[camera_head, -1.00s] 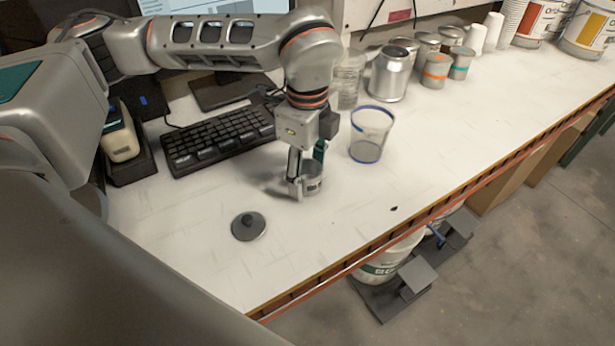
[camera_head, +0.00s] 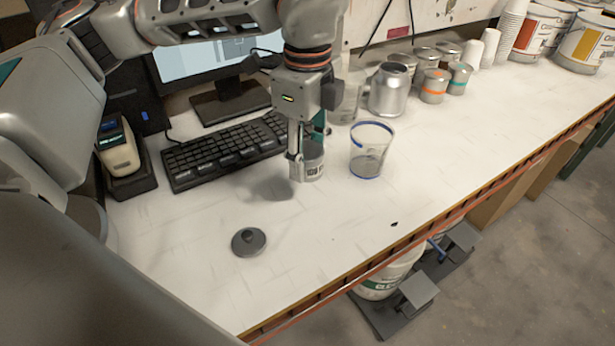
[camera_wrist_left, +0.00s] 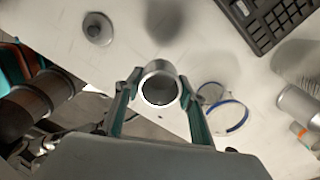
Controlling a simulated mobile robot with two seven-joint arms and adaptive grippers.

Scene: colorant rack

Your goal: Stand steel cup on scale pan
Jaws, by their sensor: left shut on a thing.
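The steel cup (camera_head: 313,168) is a small grey metal cup with a marked band. My left gripper (camera_head: 306,150) is shut on it and holds it upright above the white bench, with a shadow below and to its left. In the left wrist view the cup (camera_wrist_left: 160,84) sits between the two fingers, with its round open mouth showing. I cannot make out a scale pan in these views.
A clear beaker with a blue rim (camera_head: 371,150) stands just right of the cup. A dark knobbed disc (camera_head: 249,242) lies at the front left. A keyboard (camera_head: 222,152) is behind left. Cans (camera_head: 389,90) line the back. The front bench is mostly clear.

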